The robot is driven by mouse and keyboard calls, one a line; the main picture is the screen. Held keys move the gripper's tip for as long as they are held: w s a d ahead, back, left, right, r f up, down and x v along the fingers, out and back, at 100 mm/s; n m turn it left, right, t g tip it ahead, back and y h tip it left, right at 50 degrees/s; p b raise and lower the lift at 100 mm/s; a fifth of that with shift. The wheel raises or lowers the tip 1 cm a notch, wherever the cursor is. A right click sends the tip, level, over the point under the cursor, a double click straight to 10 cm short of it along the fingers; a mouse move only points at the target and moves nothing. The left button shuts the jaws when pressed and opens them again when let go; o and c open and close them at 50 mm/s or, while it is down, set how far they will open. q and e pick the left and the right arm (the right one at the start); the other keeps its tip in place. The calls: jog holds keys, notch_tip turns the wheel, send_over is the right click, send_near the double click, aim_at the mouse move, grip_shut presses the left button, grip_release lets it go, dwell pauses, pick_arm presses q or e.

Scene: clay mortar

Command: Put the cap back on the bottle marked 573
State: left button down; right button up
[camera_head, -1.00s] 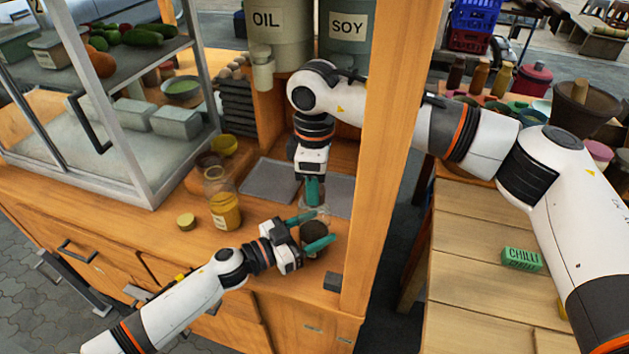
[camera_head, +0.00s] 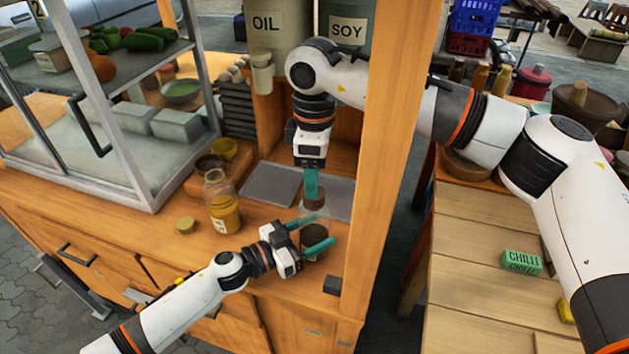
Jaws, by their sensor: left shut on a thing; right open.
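A glass bottle with dark contents (camera_head: 314,237) stands on the counter at the front right. My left gripper (camera_head: 312,231) is shut on it from the left, a finger on either side. A brownish top, perhaps a cap, shows at its upper end just under my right gripper (camera_head: 311,192), which points down and is open. Whether the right fingers touch it I cannot tell. A second glass bottle with yellow contents (camera_head: 224,213) stands to the left, with no cap visible on it. The number 573 is not legible on either bottle.
A wooden post (camera_head: 383,150) rises close right of my grippers. Grey trays (camera_head: 268,184) lie behind the bottles. A glass case (camera_head: 110,130) stands at the left, and OIL (camera_head: 279,40) and SOY (camera_head: 345,35) containers at the back. The counter's front left is clear.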

jog(key=shift+r, duration=0.35)
jog(key=shift+c, duration=0.3)
